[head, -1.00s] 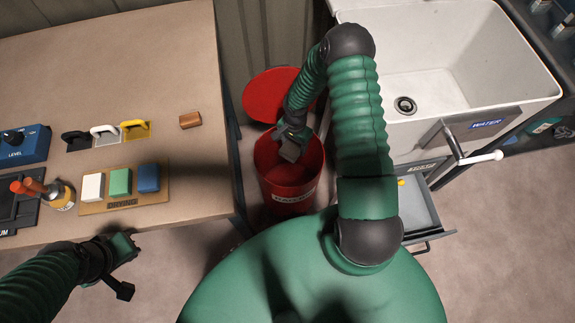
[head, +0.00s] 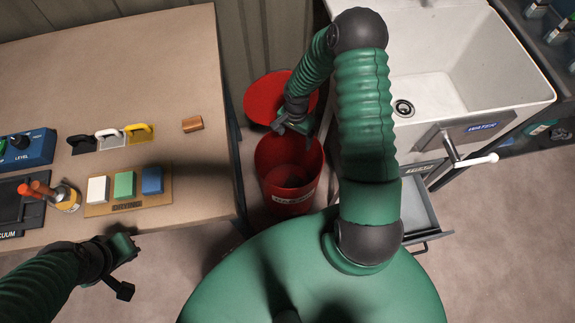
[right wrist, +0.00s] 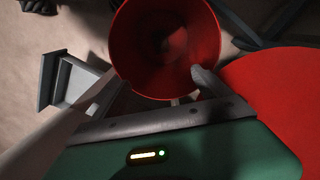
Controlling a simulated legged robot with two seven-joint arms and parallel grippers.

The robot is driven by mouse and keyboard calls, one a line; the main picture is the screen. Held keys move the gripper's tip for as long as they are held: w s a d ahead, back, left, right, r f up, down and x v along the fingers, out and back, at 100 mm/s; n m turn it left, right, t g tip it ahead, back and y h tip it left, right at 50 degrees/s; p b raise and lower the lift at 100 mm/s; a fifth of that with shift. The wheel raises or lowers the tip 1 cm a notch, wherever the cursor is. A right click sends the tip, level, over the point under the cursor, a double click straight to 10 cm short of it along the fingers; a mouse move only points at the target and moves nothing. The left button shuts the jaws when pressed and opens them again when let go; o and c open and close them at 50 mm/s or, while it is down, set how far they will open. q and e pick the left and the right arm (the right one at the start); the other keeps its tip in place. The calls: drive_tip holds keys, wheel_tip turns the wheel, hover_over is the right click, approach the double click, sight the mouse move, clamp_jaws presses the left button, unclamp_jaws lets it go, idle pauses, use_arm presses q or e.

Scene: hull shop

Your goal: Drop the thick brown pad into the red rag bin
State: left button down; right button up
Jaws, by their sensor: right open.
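The red rag bin (head: 308,187) stands on the floor between the bench and the sink. A dark brownish shape, probably the thick brown pad (head: 293,181), lies inside it; shadow blurs its outline. In the right wrist view the bin (right wrist: 135,50) is below my fingers, with a dim patch inside. My right gripper (head: 293,127) is open and empty above the bin's back rim, near the red lid. My left gripper (head: 125,262) hangs in front of the bench's near edge, away from the bin; its jaw opening is unclear.
The red lid (head: 272,95) is behind the bin. The bench (head: 120,50) holds a small brown block (head: 192,124), several trowels and colored blocks on a tray (head: 130,206). A white sink (head: 440,95) and open drawer (head: 420,205) are at right.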

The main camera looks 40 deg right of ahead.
wheel_tip(320, 180, up, 9)
drive_tip(key=p, duration=0.1)
drive_tip(key=shift+r+p, duration=0.15)
drive_tip(key=shift+p, duration=0.15)
